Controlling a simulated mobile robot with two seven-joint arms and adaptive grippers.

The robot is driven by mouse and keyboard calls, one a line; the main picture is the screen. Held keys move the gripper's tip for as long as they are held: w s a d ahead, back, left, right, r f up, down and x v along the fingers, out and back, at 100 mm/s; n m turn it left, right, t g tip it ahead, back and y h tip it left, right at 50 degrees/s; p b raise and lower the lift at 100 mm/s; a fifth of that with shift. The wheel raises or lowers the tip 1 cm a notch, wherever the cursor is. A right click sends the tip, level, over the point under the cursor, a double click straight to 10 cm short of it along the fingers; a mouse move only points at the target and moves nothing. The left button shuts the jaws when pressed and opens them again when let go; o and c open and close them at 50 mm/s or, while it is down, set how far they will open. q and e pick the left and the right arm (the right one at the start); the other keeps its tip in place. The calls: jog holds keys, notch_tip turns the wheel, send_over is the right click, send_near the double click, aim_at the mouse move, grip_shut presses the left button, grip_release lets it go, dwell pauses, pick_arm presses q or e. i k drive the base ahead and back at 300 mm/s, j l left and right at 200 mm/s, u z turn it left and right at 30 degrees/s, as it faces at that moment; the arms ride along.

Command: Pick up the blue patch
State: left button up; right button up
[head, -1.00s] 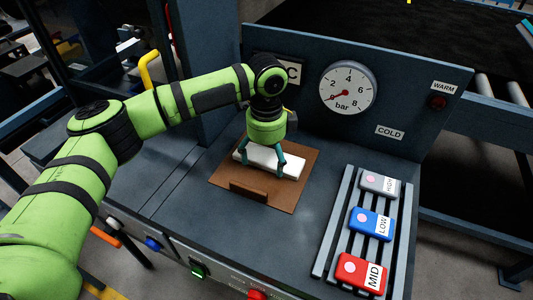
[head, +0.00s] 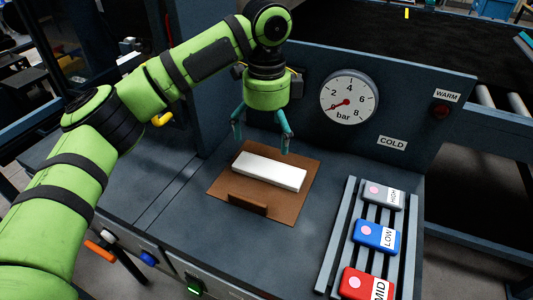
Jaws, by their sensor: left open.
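The blue patch (head: 371,235), labelled LOW with a pink dot, lies on the slatted rack (head: 335,235) at the right. It sits between a grey patch (head: 379,193) labelled HIGH and a red patch (head: 358,284) labelled MID. My left gripper (head: 262,145) is open and empty. It hangs above the far part of a brown board (head: 228,189), clear of a white block (head: 268,172) lying on that board, and well to the left of the blue patch. My right gripper is not in the picture.
A panel behind the bench carries a round bar gauge (head: 348,97), a COLD sign (head: 393,143), a WARM sign (head: 447,95) and a dark red lamp (head: 441,111). The brown board has a raised brown handle (head: 248,203). Bare bench lies between board and rack.

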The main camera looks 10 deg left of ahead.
aim_at(376, 237)
jog(key=k, duration=1.5)
